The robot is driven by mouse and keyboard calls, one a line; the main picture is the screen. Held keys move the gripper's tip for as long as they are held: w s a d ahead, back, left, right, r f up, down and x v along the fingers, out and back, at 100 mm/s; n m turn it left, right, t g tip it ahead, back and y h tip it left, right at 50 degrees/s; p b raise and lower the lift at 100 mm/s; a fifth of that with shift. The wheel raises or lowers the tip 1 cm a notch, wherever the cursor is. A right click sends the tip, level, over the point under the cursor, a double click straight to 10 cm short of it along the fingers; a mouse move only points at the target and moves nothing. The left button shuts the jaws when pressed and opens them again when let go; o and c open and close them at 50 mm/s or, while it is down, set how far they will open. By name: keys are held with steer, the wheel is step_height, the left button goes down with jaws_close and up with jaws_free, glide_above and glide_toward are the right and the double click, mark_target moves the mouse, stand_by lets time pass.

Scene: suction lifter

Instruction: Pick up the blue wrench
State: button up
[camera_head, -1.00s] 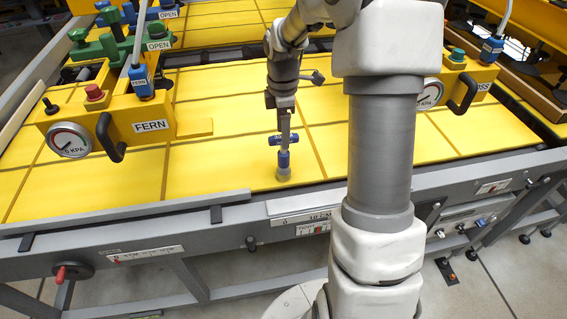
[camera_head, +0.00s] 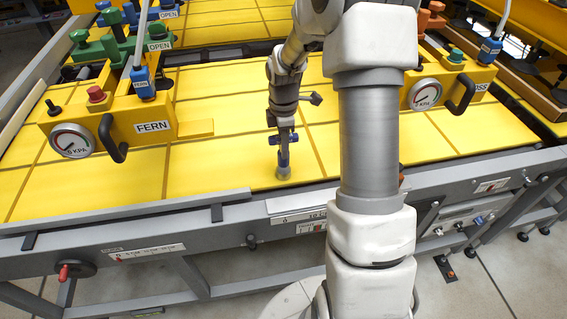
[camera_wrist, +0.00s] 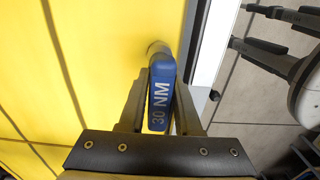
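The blue wrench (camera_head: 283,160) stands upright on a grey round foot (camera_head: 283,174) on the yellow panel, near the table's front rail. In the wrist view the blue wrench (camera_wrist: 161,95) bears the text "30 NM" and lies between the two fingers of my gripper (camera_wrist: 164,82). A narrow gap shows beside the handle, wider on the right, so the fingers look open around it. Whether a fingertip touches the handle is hidden.
A yellow FERN box (camera_head: 150,127) with a gauge and black handle stands to the left. A similar yellow box (camera_head: 450,90) stands to the right. The grey front rail (camera_head: 130,215) runs close before the wrench. The yellow panel (camera_head: 235,150) around it is clear.

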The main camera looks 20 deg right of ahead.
jaws_close()
steer(key=shift+r, duration=0.1)
steer(key=shift+r, duration=0.55)
step_height(320, 180, up, 3)
steer(key=shift+w+f+b, duration=0.1)
steer(key=shift+b, duration=0.3)
steer(key=s+d+r+b, duration=0.1)
steer(key=s+d+r, duration=0.4)
steer(key=d, duration=0.5)
step_height(320, 180, up, 2)
steer(key=shift+d, duration=0.3)
